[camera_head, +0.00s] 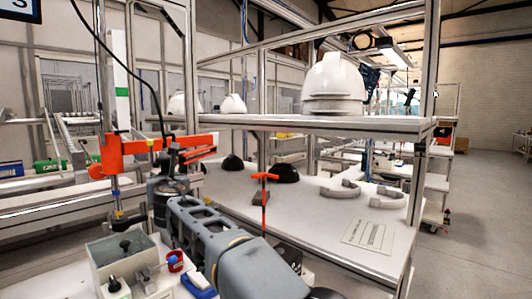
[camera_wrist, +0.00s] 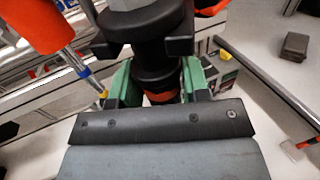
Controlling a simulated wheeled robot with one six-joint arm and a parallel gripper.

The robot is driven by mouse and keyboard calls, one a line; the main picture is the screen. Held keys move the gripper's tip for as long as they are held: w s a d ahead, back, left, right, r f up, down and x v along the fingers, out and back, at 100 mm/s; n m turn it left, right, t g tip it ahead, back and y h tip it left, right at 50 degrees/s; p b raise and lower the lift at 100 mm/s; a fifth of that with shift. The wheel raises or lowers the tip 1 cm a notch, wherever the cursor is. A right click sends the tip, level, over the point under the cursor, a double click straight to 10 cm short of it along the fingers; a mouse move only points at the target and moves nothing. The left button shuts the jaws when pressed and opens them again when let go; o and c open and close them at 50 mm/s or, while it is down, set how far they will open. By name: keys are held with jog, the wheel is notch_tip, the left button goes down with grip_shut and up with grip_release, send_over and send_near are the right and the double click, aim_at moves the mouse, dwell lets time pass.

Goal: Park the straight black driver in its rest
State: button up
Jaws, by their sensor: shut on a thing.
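The straight black driver (camera_head: 172,162) stands roughly upright left of centre in the head view, with a black cable rising from it. In the wrist view its black body (camera_wrist: 155,52), with an orange band low on it, sits between my green fingers. My gripper (camera_head: 163,187) is shut on it; the gripper also shows in the wrist view (camera_wrist: 155,84). An orange bracket arm (camera_head: 196,154) on a post is right beside the driver's upper part. It may be the rest; I cannot tell whether the driver touches it or is seated.
A bench (camera_head: 235,189) holds black domes, a red T-handled tool (camera_head: 265,190) and grey curved parts. A white helmet shell (camera_head: 334,80) stands on the shelf above. A grey box (camera_head: 122,262) with black knobs is at the lower left.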

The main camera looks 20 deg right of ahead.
aim_at(165, 144)
notch_tip(165, 144, up, 10)
jog(key=p, duration=1)
jog(key=shift+r, duration=0.15)
jog(key=shift+s+d, duration=0.2)
jog(key=shift+d, duration=0.35)
jog(key=s+d, duration=0.3)
jog(key=d, duration=0.4)
jog(key=shift+b, duration=0.35)
jog(key=s+d, duration=0.3)
jog(key=d, duration=0.5)
jog(key=shift+s, duration=0.3)
